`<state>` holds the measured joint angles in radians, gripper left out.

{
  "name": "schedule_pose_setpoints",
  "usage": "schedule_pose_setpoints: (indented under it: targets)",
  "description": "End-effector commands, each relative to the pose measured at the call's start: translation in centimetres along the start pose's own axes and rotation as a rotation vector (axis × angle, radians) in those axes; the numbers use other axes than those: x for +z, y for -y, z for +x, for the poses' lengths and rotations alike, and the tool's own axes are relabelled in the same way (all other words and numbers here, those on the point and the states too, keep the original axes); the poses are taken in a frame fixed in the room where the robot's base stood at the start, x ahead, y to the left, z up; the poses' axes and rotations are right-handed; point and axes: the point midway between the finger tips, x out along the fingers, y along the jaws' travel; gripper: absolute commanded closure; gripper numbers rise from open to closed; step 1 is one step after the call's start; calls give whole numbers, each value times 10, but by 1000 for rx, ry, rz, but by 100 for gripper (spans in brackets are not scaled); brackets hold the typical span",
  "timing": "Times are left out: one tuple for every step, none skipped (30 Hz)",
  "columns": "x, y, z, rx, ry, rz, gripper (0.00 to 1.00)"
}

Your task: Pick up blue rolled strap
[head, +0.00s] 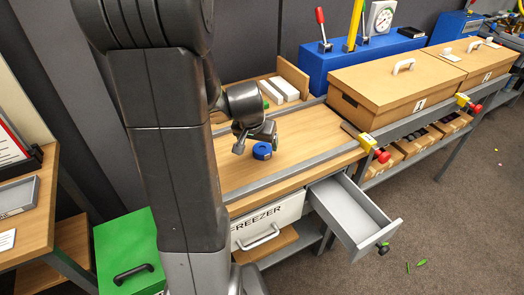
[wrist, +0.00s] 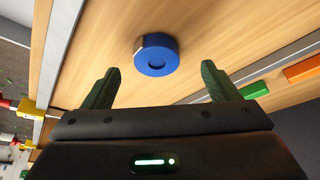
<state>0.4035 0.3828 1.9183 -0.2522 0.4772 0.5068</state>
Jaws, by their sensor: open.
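The blue rolled strap (head: 262,151) is a small round coil lying flat on the wooden worktop (head: 315,139). In the wrist view the blue rolled strap (wrist: 157,56) lies ahead of my fingertips, roughly between their lines. I cannot tell the exact height of the fingers above the worktop.
Grey metal rails edge the worktop. White blocks (head: 284,88) stand behind the strap. A cardboard box (head: 390,90) with a lid stands to the right. An open grey drawer (head: 352,214) juts out in front, beside a white freezer drawer (head: 268,222). Worktop around the strap is mostly clear.

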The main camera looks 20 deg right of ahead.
Motion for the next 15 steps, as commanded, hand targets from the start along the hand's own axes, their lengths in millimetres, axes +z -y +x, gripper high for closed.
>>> schedule_pose_setpoints:
  targets:
    - [-1,-1,3,1,1,1,18]
    - [-1,-1,5,1,1,1,18]
    - [-2,-2,9,1,3,1,18]
    - [-2,-2,12,2,4,1,18]
    - [-3,-3,16,1,3,2,18]
    - [-4,-4,21,1,4,1,18]
    - [-5,-4,24,1,4,1,18]
    - [-6,-5,28,1,4,1,18]
    - [-6,-5,33,1,4,0,18]
    - [-5,-5,37,1,4,-1,18]
    - [-6,-4,40,0,3,-1,18]
    - [-5,-4,44,0,3,-1,18]
    - [-6,-4,46,0,2,0,18]
    - [-6,-4,48,0,2,0,18]
    - [-6,-4,49,-1,1,0,18]
